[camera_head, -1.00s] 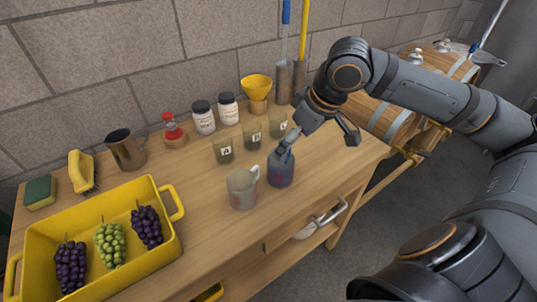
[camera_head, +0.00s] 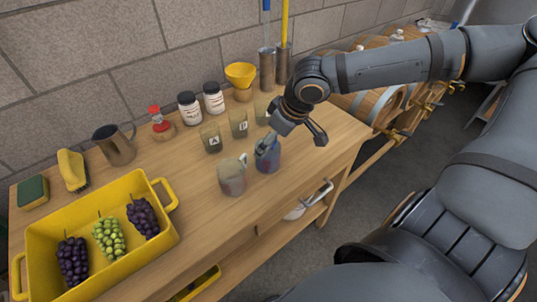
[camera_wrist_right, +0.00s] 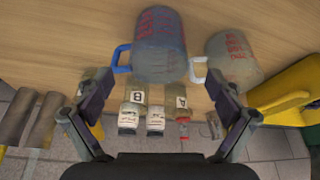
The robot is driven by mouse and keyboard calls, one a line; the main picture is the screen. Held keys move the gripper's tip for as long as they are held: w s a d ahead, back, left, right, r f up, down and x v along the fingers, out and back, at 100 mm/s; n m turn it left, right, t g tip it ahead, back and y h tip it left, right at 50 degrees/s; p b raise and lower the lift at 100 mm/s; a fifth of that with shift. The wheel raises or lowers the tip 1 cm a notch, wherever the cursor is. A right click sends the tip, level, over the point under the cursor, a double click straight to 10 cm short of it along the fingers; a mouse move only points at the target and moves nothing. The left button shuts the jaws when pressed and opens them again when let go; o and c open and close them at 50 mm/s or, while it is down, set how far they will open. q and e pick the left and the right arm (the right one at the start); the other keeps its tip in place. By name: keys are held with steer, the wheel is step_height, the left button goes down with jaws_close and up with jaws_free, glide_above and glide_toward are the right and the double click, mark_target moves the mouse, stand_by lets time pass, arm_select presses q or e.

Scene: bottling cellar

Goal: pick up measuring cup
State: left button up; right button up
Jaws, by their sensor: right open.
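Two measuring cups stand upright on the wooden table (camera_head: 205,235). One is bluish with red markings and a blue handle (camera_head: 268,160). The other is clear grey with red markings and a white handle (camera_head: 231,180), just left of it. My right gripper (camera_head: 294,140) is open and empty, above and beside the blue-handled cup; one finger overlaps its rim in the head view. In the right wrist view the blue-handled cup (camera_wrist_right: 160,45) lies ahead between the open fingers (camera_wrist_right: 162,82), and the white-handled cup (camera_wrist_right: 236,62) is to its right. Contact cannot be told. My left gripper is out of view.
Labelled glasses (camera_head: 211,140), white jars (camera_head: 190,108) and a yellow funnel (camera_head: 240,74) stand behind the cups. A yellow crate (camera_head: 150,240) with grapes, a metal jug (camera_head: 115,147), a brush and a sponge are at left. Barrels (camera_head: 375,105) stand at right.

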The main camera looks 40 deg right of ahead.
mark_target(270, 152)
step_height(270, 152, down, 4)
steer(key=shift+w+d+f+b, duration=0.1)
steer(key=shift+d+b, duration=0.05)
steer(key=shift+b, duration=0.55)
steer(key=shift+w+f, duration=0.2)
steer(key=shift+f, duration=0.1)
steer(key=shift+w+a+f, duration=0.15)
steer(key=shift+a+f, duration=0.1)
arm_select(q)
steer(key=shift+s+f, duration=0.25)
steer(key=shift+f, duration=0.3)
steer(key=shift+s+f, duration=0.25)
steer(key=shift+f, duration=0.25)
arm_select(e)
steer(key=shift+r, duration=0.1)
steer(key=shift+c, duration=0.8)
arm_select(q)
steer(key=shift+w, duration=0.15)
arm_select(e)
steer(key=c, duration=1.1)
